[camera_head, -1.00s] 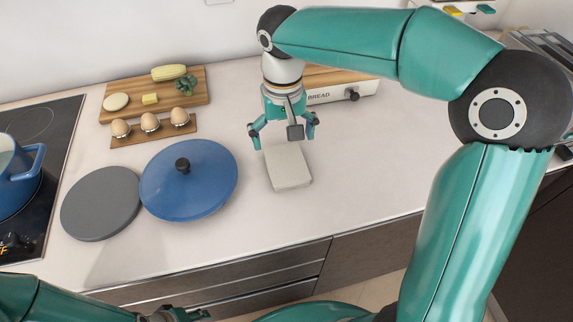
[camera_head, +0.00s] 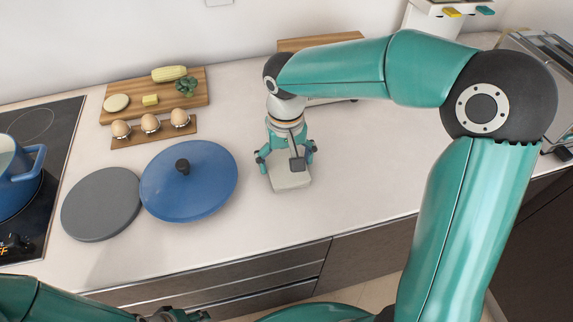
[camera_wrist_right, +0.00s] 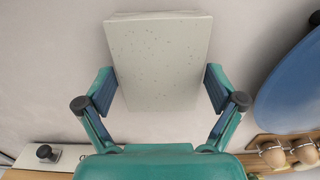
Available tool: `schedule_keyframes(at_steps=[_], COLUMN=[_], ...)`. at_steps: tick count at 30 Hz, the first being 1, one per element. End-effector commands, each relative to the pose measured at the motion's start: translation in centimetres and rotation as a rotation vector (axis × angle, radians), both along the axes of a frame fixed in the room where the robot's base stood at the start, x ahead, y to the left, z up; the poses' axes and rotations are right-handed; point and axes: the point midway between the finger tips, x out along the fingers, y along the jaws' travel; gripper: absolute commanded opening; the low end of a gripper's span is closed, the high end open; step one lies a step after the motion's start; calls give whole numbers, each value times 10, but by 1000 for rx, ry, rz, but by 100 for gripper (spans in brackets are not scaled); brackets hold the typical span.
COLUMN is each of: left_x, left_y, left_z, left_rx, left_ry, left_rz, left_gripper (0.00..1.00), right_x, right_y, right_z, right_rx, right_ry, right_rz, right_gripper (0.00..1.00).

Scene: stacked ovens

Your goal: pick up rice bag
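The rice bag (camera_head: 291,181) is a pale grey-white block lying flat on the counter, right of the blue lid. In the right wrist view the rice bag (camera_wrist_right: 158,55) shows a speckled face. My right gripper (camera_head: 286,163) is low over the bag's far part, pointing down. Its fingers (camera_wrist_right: 160,92) are open, one on each side of the bag, with small gaps visible. My left gripper (camera_head: 180,315) is at the bottom edge of the head view, and its fingers are too cut off to judge.
A blue lid (camera_head: 205,190) and a grey round mat (camera_head: 100,204) lie left of the bag. An egg holder (camera_head: 152,137), a cutting board (camera_head: 195,84) with food, and a stove with a blue pot (camera_head: 14,170) are farther left. The counter right of the bag is clear.

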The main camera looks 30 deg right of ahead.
Motion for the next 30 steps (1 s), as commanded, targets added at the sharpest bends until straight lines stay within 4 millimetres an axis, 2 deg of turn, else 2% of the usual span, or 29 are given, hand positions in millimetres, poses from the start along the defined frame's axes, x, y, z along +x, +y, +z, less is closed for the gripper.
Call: schedule_keyframes(at_steps=[1,6,15,20,26,30], left_x=[0,0,0,0,0,0], left_y=[0,0,0,0,0,0], left_z=[0,0,0,1,2,3], left_rx=[0,0,0,0,0,0], left_ry=[0,0,0,0,0,0], left_rz=[0,0,0,0,0,0], left_gripper=[40,40,40,40,40,40], right_x=[0,0,0,1,1,1], right_y=[0,0,0,0,1,1], right_z=[0,0,2,9,31,57], right_rx=[0,0,0,0,1,1], right_ry=[0,0,-1,-2,-4,-7], right_rz=[0,0,0,-1,1,1], right_gripper=[78,50,50,50,50,50])
